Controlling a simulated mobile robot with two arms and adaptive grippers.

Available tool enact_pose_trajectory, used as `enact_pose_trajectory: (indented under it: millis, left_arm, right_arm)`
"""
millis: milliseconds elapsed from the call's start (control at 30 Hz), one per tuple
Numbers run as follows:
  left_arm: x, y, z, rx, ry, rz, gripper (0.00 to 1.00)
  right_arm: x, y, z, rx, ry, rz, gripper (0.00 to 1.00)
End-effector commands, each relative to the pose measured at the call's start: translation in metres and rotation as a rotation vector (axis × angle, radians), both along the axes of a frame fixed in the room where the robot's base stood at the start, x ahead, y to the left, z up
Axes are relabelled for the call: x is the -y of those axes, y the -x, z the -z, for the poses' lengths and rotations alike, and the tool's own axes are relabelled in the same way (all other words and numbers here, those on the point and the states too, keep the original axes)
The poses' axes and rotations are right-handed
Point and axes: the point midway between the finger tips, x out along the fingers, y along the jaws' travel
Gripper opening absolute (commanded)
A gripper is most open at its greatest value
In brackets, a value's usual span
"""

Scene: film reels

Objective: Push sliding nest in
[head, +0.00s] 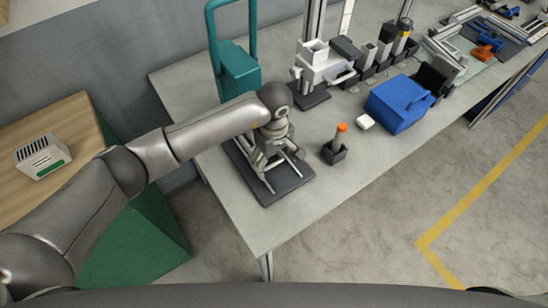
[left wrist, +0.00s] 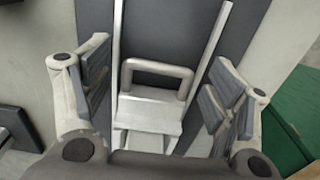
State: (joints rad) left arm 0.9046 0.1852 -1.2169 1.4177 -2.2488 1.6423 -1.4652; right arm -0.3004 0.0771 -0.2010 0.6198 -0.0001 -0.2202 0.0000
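The sliding nest (left wrist: 150,108) is a light metal block with a U-shaped handle (left wrist: 158,66). In the left wrist view it sits between two pale rails on a dark base plate (left wrist: 175,30). In the head view the base plate (head: 290,192) lies near the table's left front edge, and my arm and gripper hide much of the nest. My left gripper (head: 275,165) is over the plate; its open fingers (left wrist: 158,85) stand on either side of the handle, with gaps to it. Contact is not visible. My right gripper is not in view.
A small dark holder with an orange-topped cylinder (head: 340,134) stands right of the plate. A white slotted box (head: 42,157) is on the wooden surface at left.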

Motion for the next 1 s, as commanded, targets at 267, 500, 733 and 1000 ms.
enact_pose_trajectory:
  millis: [267, 500, 733, 1000]
  left_arm:
    - [0.0, 0.0, 0.0, 0.0, 0.0, 0.0, 0.39]
    - [0.0, -0.001, 0.0, 0.0, 0.0, 0.0, 0.18]
    - [-0.008, -0.012, 0.006, 0.001, -0.002, 0.0, 0.0]
    - [-0.007, -0.01, -0.002, -0.002, -0.002, 0.002, 0.19]
  right_arm:
    - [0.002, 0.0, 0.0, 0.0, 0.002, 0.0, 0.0]
    - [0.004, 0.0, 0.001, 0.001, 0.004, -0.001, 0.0]
    - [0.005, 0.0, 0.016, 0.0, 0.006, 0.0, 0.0]
    - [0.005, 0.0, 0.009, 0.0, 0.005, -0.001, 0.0]
